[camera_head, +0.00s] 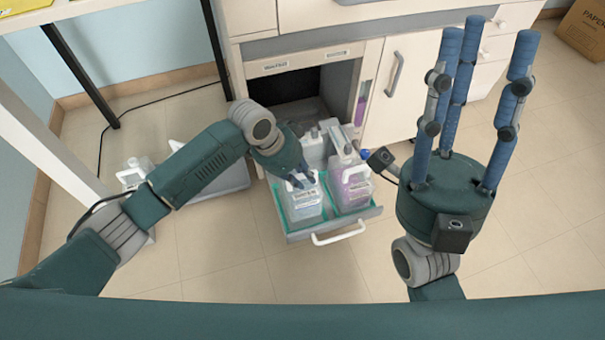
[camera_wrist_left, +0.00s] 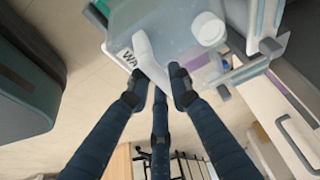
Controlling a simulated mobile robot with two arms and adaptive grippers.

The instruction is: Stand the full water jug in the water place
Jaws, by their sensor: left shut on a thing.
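The water jug (camera_head: 304,208), a clear bluish jug with a white label, is at the front left of the pulled-out drawer (camera_head: 290,237). My left gripper (camera_head: 300,180) is over its top, shut on its white handle. In the left wrist view the jug (camera_wrist_left: 180,22) shows its white cap and part of a label reading "WA", with the handle (camera_wrist_left: 150,62) between my left fingers (camera_wrist_left: 160,85). I cannot tell whether the jug's base rests on the drawer floor. My right gripper (camera_head: 485,85) is open and empty, fingers pointing up, well right of the drawer.
A jug with purple liquid (camera_head: 355,190) stands right beside the water jug; a pale container (camera_head: 315,150) is behind. Another clear jug (camera_head: 133,172) and a grey box (camera_head: 232,178) are on the floor to the left. Cabinet doors (camera_head: 400,75) stand behind. Floor in front is clear.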

